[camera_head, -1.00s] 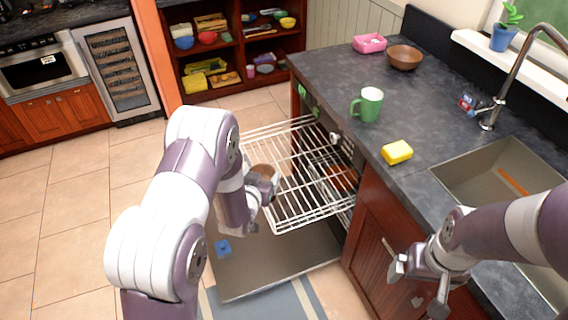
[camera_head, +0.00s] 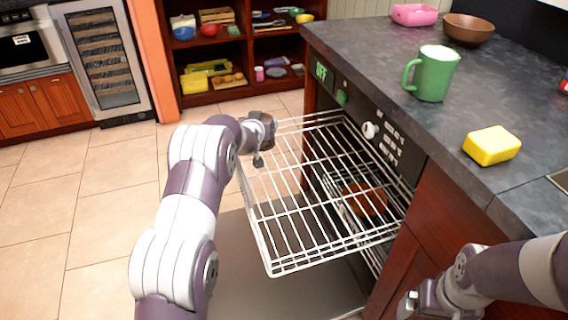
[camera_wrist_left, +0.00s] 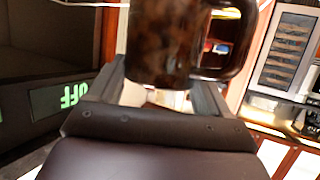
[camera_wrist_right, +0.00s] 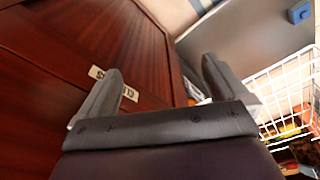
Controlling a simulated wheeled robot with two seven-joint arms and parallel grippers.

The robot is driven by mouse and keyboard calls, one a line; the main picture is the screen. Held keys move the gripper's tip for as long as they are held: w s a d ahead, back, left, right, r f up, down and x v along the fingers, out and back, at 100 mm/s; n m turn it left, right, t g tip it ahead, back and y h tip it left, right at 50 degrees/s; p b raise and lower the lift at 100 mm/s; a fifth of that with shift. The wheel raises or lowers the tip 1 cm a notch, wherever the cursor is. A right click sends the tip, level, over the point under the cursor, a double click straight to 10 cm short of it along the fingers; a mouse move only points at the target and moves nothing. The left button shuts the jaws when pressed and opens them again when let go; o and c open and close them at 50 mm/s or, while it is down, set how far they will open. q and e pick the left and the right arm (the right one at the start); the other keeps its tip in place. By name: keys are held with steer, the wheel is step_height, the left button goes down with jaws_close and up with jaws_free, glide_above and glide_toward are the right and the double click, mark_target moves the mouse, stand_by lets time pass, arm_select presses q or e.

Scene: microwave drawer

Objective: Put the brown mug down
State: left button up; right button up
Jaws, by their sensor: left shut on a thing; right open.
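The brown mug (camera_wrist_left: 165,42) is dark and mottled, with its handle on the right in the left wrist view. My left gripper (camera_wrist_left: 157,88) is shut on it. In the head view, my left gripper (camera_head: 262,138) is at the far left corner of the pulled-out wire rack (camera_head: 268,268); the mug cannot be made out clearly there. I cannot tell whether the mug touches the rack. My right gripper (camera_wrist_right: 162,78) is open and empty in front of the wooden cabinet (camera_wrist_right: 60,50).
A green mug (camera_head: 436,75), yellow sponge (camera_head: 491,146), brown bowl (camera_head: 468,29) and pink container (camera_head: 414,14) stand on the dark counter (camera_head: 375,45). The open appliance door (camera_head: 235,235) lies below the rack. A brownish thing (camera_head: 368,199) is in the lower rack. The rack's top looks empty.

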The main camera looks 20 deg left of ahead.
arm_select(q)
steer(key=shift+s+d+f+b, duration=0.25)
steer(key=shift+d+f+b, duration=0.4)
steer(key=shift+d+f, duration=1.3)
steer(key=shift+s+d+f+b, duration=0.2)
steer(key=shift+d+f+b, duration=0.4)
steer(key=shift+d+f, duration=1.3)
steer(key=shift+a+f, duration=0.25)
steer(key=shift+f, duration=0.15)
steer(key=o, duration=1.2)
steer(key=shift+r, duration=0.2)
steer(key=shift+s+r, duration=0.2)
steer(key=shift+s, duration=0.1)
steer(key=p+v, duration=0.3)
steer(key=v, duration=0.8)
steer(key=shift+s, duration=0.2)
